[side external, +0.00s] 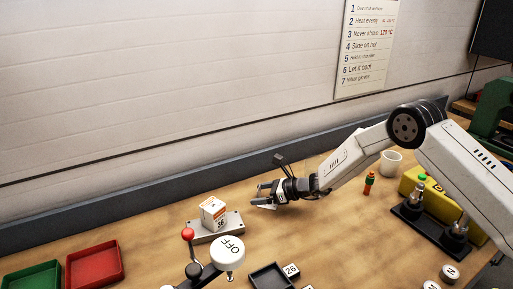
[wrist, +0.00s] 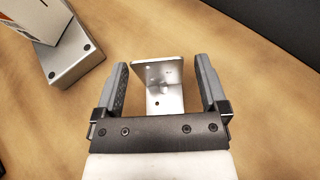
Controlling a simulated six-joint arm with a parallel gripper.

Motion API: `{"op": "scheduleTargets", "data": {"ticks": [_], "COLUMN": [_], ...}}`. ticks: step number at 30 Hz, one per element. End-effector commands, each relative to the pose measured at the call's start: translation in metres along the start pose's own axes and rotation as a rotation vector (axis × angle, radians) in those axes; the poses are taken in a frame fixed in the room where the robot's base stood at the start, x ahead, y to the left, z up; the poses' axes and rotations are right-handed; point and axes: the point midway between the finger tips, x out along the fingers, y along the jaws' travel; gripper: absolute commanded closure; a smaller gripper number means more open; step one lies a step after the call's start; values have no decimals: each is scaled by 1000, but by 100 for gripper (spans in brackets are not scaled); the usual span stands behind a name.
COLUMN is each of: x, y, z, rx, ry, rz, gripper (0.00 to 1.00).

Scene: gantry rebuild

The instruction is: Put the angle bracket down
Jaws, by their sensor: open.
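The angle bracket (wrist: 160,83) is a bright metal L-shaped piece with small holes, seen in the wrist view between the two fingers. My gripper (wrist: 162,75) is open around it, with a clear gap between each finger and the bracket. The bracket appears to rest on the wooden bench top. In the side view my gripper (side external: 262,196) is low over the bench, to the right of a grey block; the bracket cannot be made out there.
A white box (side external: 213,213) sits on the grey metal block (side external: 232,225) close to the left of my gripper. A lever with a red knob (side external: 188,234), a white OFF disc (side external: 229,250) and a dark tray (side external: 270,279) stand in front. Red (side external: 70,270) and green bins are at left.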

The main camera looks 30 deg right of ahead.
Motion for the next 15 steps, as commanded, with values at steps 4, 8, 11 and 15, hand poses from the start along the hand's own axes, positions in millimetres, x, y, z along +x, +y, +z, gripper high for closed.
{"op": "scheduleTargets", "data": {"ticks": [4,8,11,15], "x": [-14,-31,-45,-66], "y": [0,-1,-1,0], "z": [1,1,1,1], "rx": [0,0,0,-1], "ry": [0,-1,0,-1], "rz": [-2,-2,-2,-2], "gripper": [7,7,7,7]}}
